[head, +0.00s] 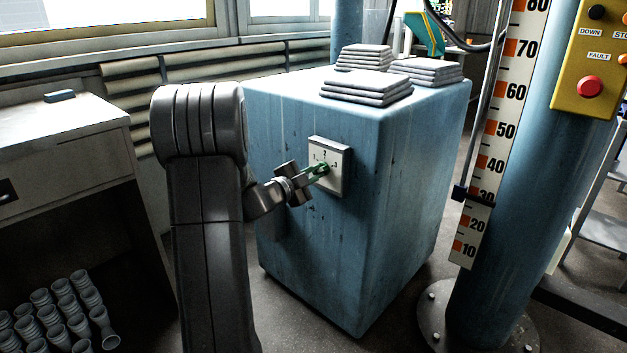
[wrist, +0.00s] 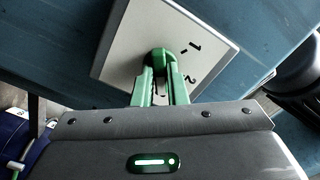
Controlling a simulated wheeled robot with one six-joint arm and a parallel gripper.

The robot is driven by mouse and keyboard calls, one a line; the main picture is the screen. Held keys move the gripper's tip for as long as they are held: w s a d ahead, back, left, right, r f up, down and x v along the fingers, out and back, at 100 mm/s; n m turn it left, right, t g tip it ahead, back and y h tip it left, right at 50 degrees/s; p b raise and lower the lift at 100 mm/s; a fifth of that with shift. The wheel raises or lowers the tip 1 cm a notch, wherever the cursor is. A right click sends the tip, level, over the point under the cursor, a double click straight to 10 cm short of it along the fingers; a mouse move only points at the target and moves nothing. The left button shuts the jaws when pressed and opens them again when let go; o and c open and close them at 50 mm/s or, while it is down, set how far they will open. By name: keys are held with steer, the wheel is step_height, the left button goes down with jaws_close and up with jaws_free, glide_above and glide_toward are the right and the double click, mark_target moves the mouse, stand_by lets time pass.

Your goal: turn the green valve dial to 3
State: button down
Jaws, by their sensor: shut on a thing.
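The green valve dial (head: 324,168) sits on a pale square plate (head: 344,178) on the front face of the blue cabinet. The plate carries 1 at left, 2 at top and 3 at right. My gripper (head: 318,172) reaches it from the left and is shut on the dial. In the wrist view, the green dial (wrist: 158,57) is between the green fingers of my gripper (wrist: 161,80). The 1 and 2 show there to the right of the dial; the 3 is hidden. I cannot tell which number the dial points to.
The blue cabinet (head: 300,235) carries stacks of folded grey cloth or bags (head: 368,88) on top. A blue column with a numbered scale (head: 490,150) and a yellow control box (head: 590,60) stand at right. A desk (head: 60,130) and stacked cups (head: 65,310) are at left.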

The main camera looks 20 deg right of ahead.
steer(key=shift+m+b, duration=0.3)
steer(key=shift+m, duration=0.4)
steer(key=c, duration=1.4)
jaws_free()
steer(key=shift+c, duration=0.2)
steer(key=p+v, duration=0.3)
steer(key=v, duration=1)
steer(key=shift+a, duration=0.35)
steer(key=shift+s, duration=0.1)
